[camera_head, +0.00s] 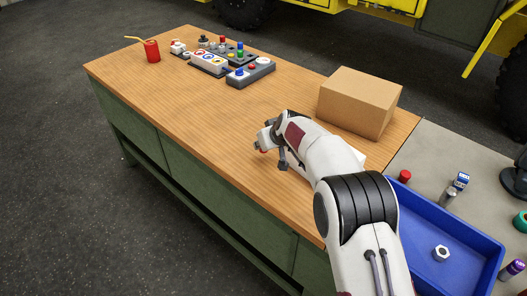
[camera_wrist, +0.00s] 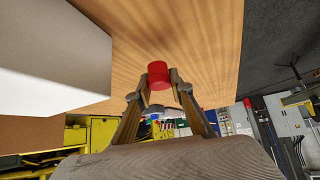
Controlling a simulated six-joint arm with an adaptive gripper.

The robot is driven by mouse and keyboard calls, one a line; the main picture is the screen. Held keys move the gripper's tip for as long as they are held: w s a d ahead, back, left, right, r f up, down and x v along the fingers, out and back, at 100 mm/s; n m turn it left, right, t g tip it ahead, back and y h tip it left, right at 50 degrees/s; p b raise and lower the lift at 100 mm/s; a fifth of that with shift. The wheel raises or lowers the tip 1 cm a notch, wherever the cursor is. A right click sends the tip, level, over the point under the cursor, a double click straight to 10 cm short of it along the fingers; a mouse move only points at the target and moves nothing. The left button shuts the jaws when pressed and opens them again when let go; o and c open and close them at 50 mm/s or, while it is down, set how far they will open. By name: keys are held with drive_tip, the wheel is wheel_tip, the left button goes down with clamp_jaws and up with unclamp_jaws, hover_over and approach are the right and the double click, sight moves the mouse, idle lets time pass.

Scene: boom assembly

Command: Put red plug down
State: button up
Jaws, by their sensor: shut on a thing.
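The red plug (camera_wrist: 158,73) sits between the fingertips of my gripper (camera_wrist: 159,90) in the wrist view, and the fingers are shut on it. In the head view my gripper (camera_head: 266,148) is over the middle of the wooden workbench (camera_head: 190,105), left of the cardboard box. Only a small bit of red shows under the gripper there. I cannot tell whether the plug touches the bench top.
A cardboard box (camera_head: 360,100) stands at the bench's back right. A blue tray (camera_head: 485,245) with a nut (camera_head: 441,253) is at the right. Control blocks (camera_head: 208,63) and a red can (camera_head: 152,50) are at the far end. The middle left bench is clear.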

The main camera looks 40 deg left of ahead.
drive_tip(key=shift+f, duration=1.85)
drive_tip(key=shift+f, duration=0.15)
drive_tip(key=o, duration=0.8)
drive_tip(key=shift+r, duration=0.2)
drive_tip(key=shift+s+d+r, duration=0.1)
drive_tip(key=shift+d+r, duration=0.1)
drive_tip(key=shift+r, duration=0.1)
drive_tip(key=shift+v, duration=5.6)
drive_tip(key=shift+d+f, duration=0.1)
drive_tip(key=shift+d, duration=0.1)
